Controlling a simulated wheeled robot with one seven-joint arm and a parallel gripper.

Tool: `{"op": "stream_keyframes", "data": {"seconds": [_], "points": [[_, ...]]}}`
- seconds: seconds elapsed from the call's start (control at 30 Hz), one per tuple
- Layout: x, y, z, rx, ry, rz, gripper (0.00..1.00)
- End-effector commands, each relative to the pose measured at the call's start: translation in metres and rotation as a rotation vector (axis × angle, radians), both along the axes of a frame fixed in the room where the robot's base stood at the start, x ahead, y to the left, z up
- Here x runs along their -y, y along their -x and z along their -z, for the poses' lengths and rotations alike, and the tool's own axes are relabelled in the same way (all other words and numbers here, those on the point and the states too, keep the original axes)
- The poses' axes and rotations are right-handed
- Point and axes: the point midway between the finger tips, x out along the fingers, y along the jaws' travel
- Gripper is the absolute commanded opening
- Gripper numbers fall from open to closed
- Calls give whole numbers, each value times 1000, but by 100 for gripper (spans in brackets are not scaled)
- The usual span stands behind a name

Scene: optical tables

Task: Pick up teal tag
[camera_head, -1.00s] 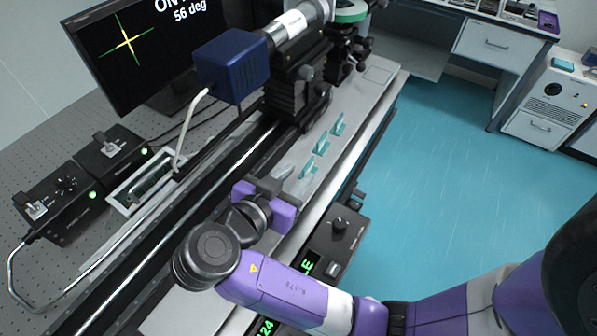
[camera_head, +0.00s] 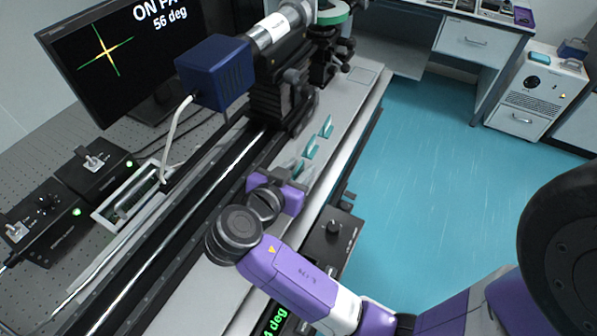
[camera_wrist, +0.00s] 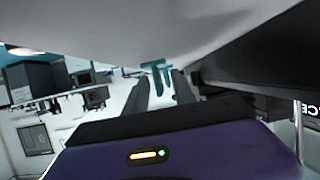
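Teal tags stand in a row on the pale ledge (camera_head: 345,112) of the optical table in the head view: a far tag (camera_head: 327,127), a middle tag (camera_head: 311,147) and a near tag (camera_head: 298,167). The near tag is partly hidden behind my gripper (camera_head: 287,172), which is low over the ledge beside it. In the wrist view a teal tag (camera_wrist: 156,66) shows at the ends of my gripper's fingers (camera_wrist: 161,80). The fingers are apart, with the tag's lower part in the gap between them. I see no contact on either side.
A black rail (camera_head: 215,185) runs along the left of the ledge, with a blue camera box (camera_head: 215,73) and dark mounts above it. A control box with a knob (camera_head: 333,232) is right of my gripper. Open teal floor (camera_head: 430,180) lies to the right.

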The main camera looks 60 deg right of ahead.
Motion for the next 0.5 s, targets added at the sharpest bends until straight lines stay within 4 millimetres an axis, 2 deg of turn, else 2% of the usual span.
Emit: {"op": "stream_keyframes", "data": {"seconds": [0.17, 0.3, 0.5], "points": [[0, 0, 0, 0, 0, 0, 29], [0, 0, 0, 0, 1, 0, 1], [0, 0, 0, 0, 1, 0, 0]]}}
